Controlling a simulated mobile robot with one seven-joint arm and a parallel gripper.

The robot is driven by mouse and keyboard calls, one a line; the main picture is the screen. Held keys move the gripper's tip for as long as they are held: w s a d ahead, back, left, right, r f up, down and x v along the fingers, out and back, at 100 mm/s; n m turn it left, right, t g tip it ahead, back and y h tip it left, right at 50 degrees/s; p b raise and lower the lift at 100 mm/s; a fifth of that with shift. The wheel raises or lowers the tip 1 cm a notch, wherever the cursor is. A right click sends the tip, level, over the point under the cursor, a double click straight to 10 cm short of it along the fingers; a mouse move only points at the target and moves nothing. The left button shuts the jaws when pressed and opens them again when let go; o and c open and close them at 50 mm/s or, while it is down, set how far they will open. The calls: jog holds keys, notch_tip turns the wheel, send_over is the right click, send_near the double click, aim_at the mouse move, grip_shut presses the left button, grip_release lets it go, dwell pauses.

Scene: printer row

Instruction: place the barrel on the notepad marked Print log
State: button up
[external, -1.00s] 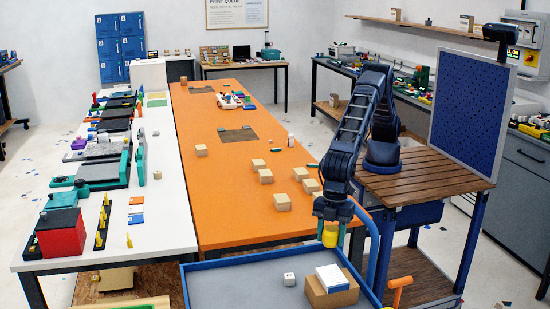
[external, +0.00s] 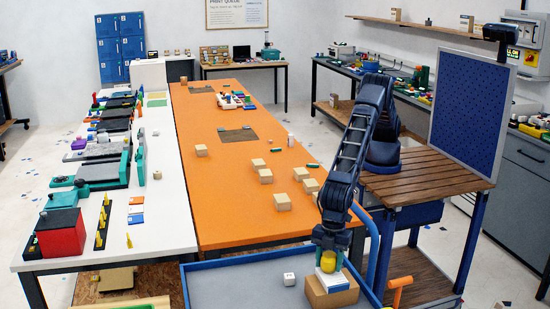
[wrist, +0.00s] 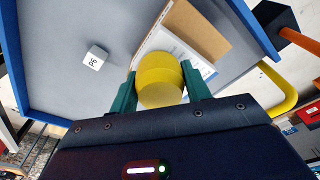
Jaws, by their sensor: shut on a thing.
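The yellow barrel (external: 328,262) is between the green fingers of my gripper (external: 328,258), which is shut on it. In the wrist view the barrel (wrist: 160,78) sits between both fingertips (wrist: 160,90). A white notepad with a blue edge (external: 334,281) lies on a brown cardboard box (external: 334,297) in the grey tray. The barrel is over the notepad's far part; I cannot tell whether it touches. In the wrist view the barrel partly covers the notepad (wrist: 172,42), and its writing is too small to read.
The blue-rimmed grey tray (external: 235,289) has free floor left of the box. A white cube (external: 289,279), marked P6 in the wrist view (wrist: 95,57), stands there. The orange table (external: 225,185) with several wooden blocks lies behind. A wooden-topped cart (external: 425,172) stands to the right.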

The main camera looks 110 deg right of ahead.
jog(key=shift+f, duration=0.15)
jog(key=o, duration=0.9)
jog(key=shift+o, duration=0.2)
jog(key=r, duration=0.8)
jog(key=s+d+r, duration=0.1)
jog(key=r, duration=0.3)
jog(key=shift+d+r, duration=0.1)
